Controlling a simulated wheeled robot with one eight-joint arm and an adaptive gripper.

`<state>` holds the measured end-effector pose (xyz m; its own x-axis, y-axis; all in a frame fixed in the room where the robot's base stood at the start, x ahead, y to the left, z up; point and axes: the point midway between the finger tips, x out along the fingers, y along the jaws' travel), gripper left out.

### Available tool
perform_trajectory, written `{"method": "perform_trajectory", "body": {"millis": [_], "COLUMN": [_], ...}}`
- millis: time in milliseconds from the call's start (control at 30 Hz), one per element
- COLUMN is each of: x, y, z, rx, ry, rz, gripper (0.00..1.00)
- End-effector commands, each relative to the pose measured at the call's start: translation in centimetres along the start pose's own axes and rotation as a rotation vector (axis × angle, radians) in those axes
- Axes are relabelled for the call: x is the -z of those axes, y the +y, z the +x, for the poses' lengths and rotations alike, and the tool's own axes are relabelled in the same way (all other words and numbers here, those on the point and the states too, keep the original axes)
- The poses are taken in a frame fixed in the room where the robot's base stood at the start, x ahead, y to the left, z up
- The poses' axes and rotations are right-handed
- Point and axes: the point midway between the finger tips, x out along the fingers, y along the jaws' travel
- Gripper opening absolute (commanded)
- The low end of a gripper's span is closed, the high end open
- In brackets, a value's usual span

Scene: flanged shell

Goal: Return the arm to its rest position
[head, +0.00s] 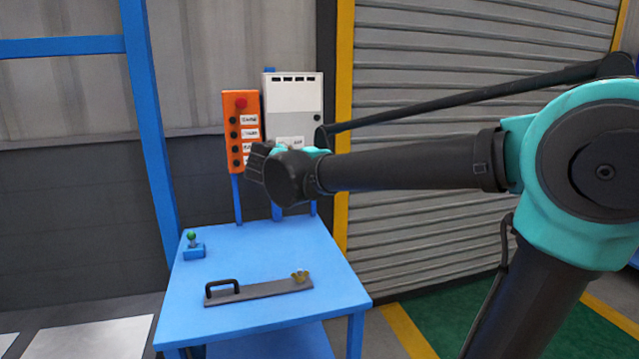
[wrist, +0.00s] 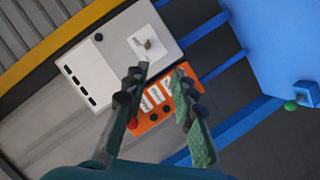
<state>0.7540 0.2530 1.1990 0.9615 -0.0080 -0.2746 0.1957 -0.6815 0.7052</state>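My arm reaches in from the right in the head view. My gripper (wrist: 163,85) is in front of the control boxes behind the blue table (head: 215,315). In the wrist view its two fingers are spread apart with nothing between them, so it is open and empty. In the head view the gripper is seen end-on and its fingers are hard to make out. Beyond the fingers in the wrist view are an orange button box (wrist: 160,98) and a white-grey cabinet (wrist: 115,55), apart from the fingers as far as I can tell.
On the table lie a dark bar with a black handle (head: 258,292) and a small brass part (head: 300,276). A blue block with a green knob (head: 193,248) stands at the back left. A blue post (head: 150,130) rises at left; a roller shutter (head: 430,180) is behind my arm.

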Motion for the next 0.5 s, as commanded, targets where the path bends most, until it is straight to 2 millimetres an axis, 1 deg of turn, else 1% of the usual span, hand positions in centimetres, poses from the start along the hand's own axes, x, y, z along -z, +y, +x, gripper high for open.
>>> {"method": "perform_trajectory", "body": {"millis": [33,267,367,467,500], "x": [-0.9,-4.5,-6.6,-9.4,-10.7], "y": [0.2,0.6,0.9,1.1,1.2], "z": [0.2,0.8,1.0,1.2,1.3], "rx": [-0.001,0.004,0.008,0.012,0.016], "ry": [-0.016,-0.079,-0.117,-0.165,-0.188], "rz": [0.006,0.036,0.053,0.076,0.088], "gripper": [0.26,0.26,0.26,0.26,0.26]}}
